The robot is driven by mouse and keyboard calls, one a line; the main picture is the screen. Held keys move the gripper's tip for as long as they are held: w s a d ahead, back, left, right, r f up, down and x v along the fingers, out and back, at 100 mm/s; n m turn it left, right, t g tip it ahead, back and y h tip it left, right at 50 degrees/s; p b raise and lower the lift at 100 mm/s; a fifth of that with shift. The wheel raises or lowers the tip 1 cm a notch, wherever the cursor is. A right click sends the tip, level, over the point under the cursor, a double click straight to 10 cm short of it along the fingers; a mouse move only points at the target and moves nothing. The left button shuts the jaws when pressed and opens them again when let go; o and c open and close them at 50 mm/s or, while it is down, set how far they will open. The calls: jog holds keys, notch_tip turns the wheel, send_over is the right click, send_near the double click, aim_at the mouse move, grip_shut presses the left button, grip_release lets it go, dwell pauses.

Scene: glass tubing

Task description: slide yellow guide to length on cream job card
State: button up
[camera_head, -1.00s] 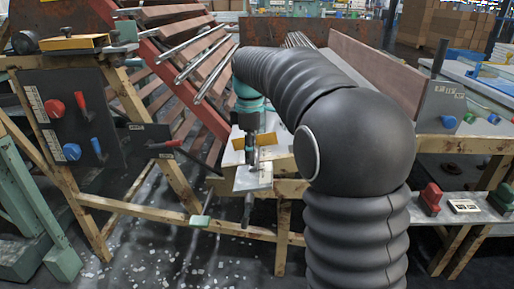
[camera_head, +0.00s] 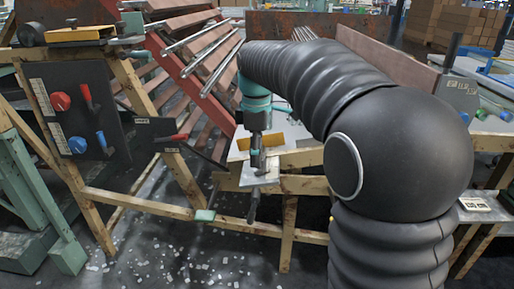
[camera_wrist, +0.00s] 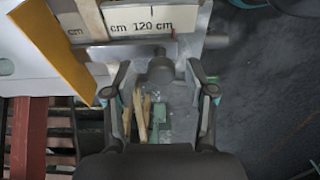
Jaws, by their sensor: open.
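The yellow guide (camera_wrist: 55,55) stands as a slanted plate at the upper left of the wrist view. In the head view it is a small yellow plate (camera_head: 285,141) behind my gripper. A strip of cm labels (camera_wrist: 140,24) runs beside it; one reads 120 cm. My gripper (camera_wrist: 158,100) is open, with a finger on each side of a dark round knob (camera_wrist: 161,70) on a grey bar. I cannot tell whether the fingers touch the knob. In the head view my gripper (camera_head: 257,166) points down at the bench edge.
A black panel with red and blue knobs (camera_head: 75,110) stands at the left. Metal tubes (camera_head: 220,68) lie on the sloping red rack behind. Wooden bench legs (camera_head: 288,230) stand below my gripper. Pale fragments litter the floor.

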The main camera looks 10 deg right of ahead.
notch_tip(320, 180, up, 12)
dwell(0.6)
jog(key=f+m, duration=0.2)
jog(key=m, duration=0.1)
jog(key=f+m+t, duration=0.1)
jog(key=f+m, duration=0.1)
jog(key=f, duration=0.1)
jog(key=f+m, duration=0.3)
jog(key=shift+s+d+f+m+t, duration=0.25)
jog(key=shift+s+m+t, duration=0.05)
jog(key=shift+s+t, duration=0.1)
jog(key=s+d+f+m+t+p, duration=0.2)
jog(key=s+m, duration=0.1)
jog(key=s, duration=0.9)
jog(key=s+d+f+m+t+p, duration=0.1)
jog(key=s+d+f+m+p, duration=0.1)
jog(key=s, duration=1)
jog(key=shift+s+d+f+m+t, duration=0.4)
jog(key=shift+d+f+m, duration=0.3)
jog(key=shift+f+m, duration=0.15)
